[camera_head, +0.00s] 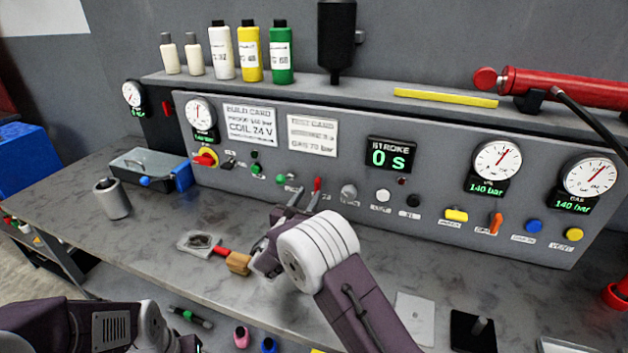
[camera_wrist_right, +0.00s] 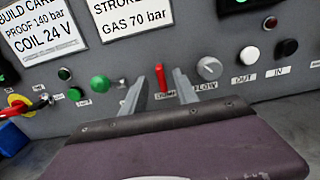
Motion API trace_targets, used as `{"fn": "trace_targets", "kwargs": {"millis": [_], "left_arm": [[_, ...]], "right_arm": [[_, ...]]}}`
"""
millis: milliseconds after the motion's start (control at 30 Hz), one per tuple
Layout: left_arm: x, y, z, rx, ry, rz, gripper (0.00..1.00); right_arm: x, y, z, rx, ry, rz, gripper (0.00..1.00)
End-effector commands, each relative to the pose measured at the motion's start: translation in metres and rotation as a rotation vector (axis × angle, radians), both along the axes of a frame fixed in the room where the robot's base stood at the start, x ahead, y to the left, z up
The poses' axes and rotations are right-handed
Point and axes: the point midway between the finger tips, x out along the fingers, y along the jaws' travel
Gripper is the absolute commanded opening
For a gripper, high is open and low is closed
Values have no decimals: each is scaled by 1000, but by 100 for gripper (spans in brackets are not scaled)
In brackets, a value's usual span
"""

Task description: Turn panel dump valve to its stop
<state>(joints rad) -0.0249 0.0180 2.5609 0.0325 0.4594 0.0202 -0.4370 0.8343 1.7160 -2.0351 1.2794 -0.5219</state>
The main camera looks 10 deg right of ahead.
Motion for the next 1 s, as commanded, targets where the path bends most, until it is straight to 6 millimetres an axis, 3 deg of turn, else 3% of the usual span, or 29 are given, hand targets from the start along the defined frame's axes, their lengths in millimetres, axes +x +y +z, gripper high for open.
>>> {"fn": "trace_targets", "kwargs": {"millis": [400, 733, 867, 1000], "left_arm": [[0, 0, 15, 0, -1, 0, 36], [0, 0, 16, 0, -1, 0, 36], [0, 0, 15, 0, 0, 0, 36], [0, 0, 15, 0, -1, 0, 36]], "right_arm": [[62, -44, 1, 1, -1, -4, 35], [69, -48, 1, 1, 1, -2, 35], [69, -48, 1, 1, 1, -2, 2], [68, -48, 1, 0, 0, -3, 0]]}}
